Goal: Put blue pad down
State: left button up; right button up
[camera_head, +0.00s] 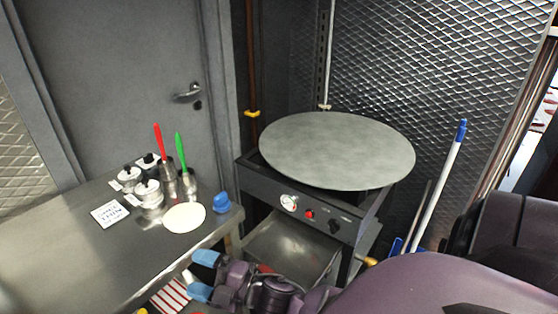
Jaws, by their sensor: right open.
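The blue pad (222,203) is a small rounded blue piece at the right edge of the steel table (60,250), beside a flat round piece of dough (184,218). My right gripper (197,269) has blue fingertips, spread apart with nothing between them. In the picture it is below and slightly left of the pad, apart from it, near the table's front right edge. My left gripper is not in view.
A round griddle (340,150) on a dark stand is right of the table. Red-handled (159,142) and green-handled (181,150) tools, several jars (148,192) and a white card (110,213) are on the table. Its front left is clear.

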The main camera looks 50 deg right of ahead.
jog(key=s+d+f+m+g+h, duration=0.3)
jog(key=s+f+m+h, duration=0.1)
jog(key=s+f+m, duration=0.3)
jog(key=s+d+f+m+g+h, duration=0.3)
jog(key=s+d+f+m+h, duration=0.1)
jog(key=s+f+m, duration=0.4)
jog(key=f+m+h, duration=0.1)
jog(key=f+m, duration=0.1)
jog(key=m, duration=0.1)
jog(key=shift+s+d+h, duration=0.15)
jog(key=shift+s+h, duration=0.05)
jog(key=shift+h, duration=0.1)
